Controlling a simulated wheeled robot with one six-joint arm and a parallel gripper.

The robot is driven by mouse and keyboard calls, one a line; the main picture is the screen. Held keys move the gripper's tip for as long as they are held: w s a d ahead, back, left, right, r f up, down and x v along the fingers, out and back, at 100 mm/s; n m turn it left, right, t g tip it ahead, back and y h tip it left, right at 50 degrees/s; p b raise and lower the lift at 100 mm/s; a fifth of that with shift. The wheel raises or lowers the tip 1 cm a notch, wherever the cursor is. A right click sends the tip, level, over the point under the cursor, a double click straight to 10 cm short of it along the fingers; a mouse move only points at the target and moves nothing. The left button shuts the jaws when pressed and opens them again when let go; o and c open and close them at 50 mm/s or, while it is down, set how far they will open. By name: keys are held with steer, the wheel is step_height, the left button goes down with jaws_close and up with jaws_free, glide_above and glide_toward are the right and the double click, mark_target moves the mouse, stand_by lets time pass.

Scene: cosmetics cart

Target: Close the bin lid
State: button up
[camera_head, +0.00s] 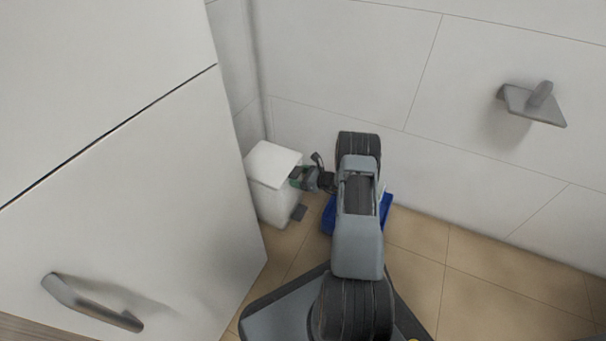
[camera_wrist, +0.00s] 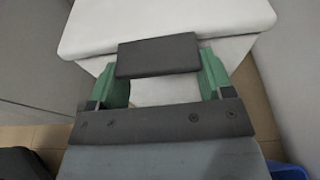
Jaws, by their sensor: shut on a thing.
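The white bin (camera_head: 280,203) stands in the corner between the white cabinet and the back wall. Its white lid (camera_head: 273,161) lies over the top, looking nearly level, with no clear opening visible; it fills the top of the wrist view (camera_wrist: 165,20). My gripper (camera_head: 299,177) is at the lid's right edge. In the wrist view its green fingers (camera_wrist: 160,70) stand on either side of a dark grey plate (camera_wrist: 158,52) in front of the lid's edge, and are shut on it. Whether the plate is fixed to the lid cannot be told.
A dark pedal-like piece (camera_head: 300,213) sits low at the bin's front. A blue object (camera_head: 387,206) is on the floor behind my arm. The cabinet (camera_head: 150,190) has a handle (camera_head: 92,303). A grey fixture (camera_head: 533,103) juts from the wall. Tiled floor (camera_head: 480,270) is free at right.

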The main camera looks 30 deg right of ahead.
steer(key=shift+s+a+f, duration=0.1)
steer(key=shift+s+f, duration=0.15)
steer(key=shift+f, duration=0.3)
steer(key=o, duration=1)
steer(key=shift+f, duration=0.1)
steer(key=shift+c, duration=0.2)
steer(key=o, duration=0.3)
steer(key=shift+w+r, duration=0.15)
steer(key=shift+r, duration=0.1)
steer(key=shift+o, duration=0.2)
steer(key=p+v, duration=0.5)
steer(key=v, duration=0.9)
steer(key=shift+f, duration=0.1)
